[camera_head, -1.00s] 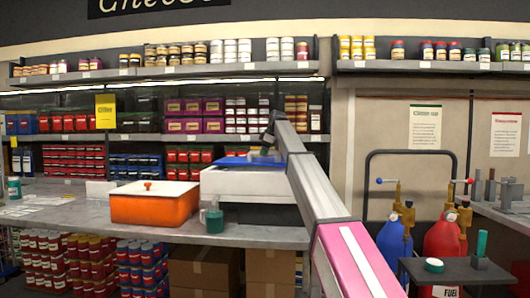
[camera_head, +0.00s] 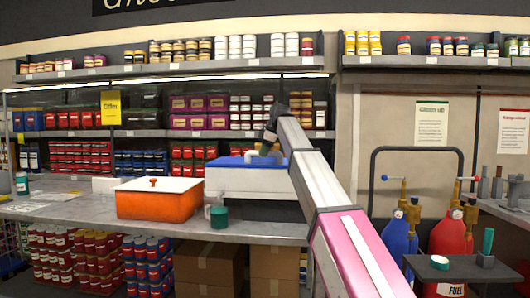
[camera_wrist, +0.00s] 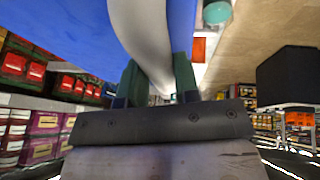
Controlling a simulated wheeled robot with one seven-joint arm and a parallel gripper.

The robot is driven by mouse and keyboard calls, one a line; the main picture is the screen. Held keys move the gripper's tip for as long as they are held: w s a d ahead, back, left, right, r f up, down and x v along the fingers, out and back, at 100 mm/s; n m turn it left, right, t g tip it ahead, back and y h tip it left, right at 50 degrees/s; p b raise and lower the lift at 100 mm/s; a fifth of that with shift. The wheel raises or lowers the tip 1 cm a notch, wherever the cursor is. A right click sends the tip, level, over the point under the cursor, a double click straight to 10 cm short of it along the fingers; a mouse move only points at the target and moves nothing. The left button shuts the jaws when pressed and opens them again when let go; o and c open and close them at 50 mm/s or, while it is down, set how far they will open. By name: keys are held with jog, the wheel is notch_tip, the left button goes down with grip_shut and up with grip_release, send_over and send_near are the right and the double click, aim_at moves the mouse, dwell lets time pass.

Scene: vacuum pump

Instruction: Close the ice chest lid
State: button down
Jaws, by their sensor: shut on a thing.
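The ice chest (camera_head: 245,180) is a white box with a blue lid (camera_head: 228,161), standing on the grey counter in the head view. The lid lies almost flat across its top; I cannot tell whether a gap is left under it. My gripper (camera_head: 266,147) is at the lid's right part, mostly hidden behind my arm. In the wrist view, the green fingers of my gripper (camera_wrist: 158,78) are shut on a smooth white curved part (camera_wrist: 147,38), which looks like the chest's handle. A broad blue surface (camera_wrist: 80,30) lies beside it.
Stocked shelves (camera_head: 200,132) rise behind. Gas bottles (camera_head: 450,235) and a dark cart are at the right.

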jog(key=shift+s, duration=0.3)
jog(key=c, duration=0.8)
grip_release()
jog(key=shift+c, duration=0.2)
jog(key=shift+r, duration=0.1)
jog(key=v, duration=1)
jog(key=shift+d+r, duration=0.2)
jog(key=shift+r, duration=0.05)
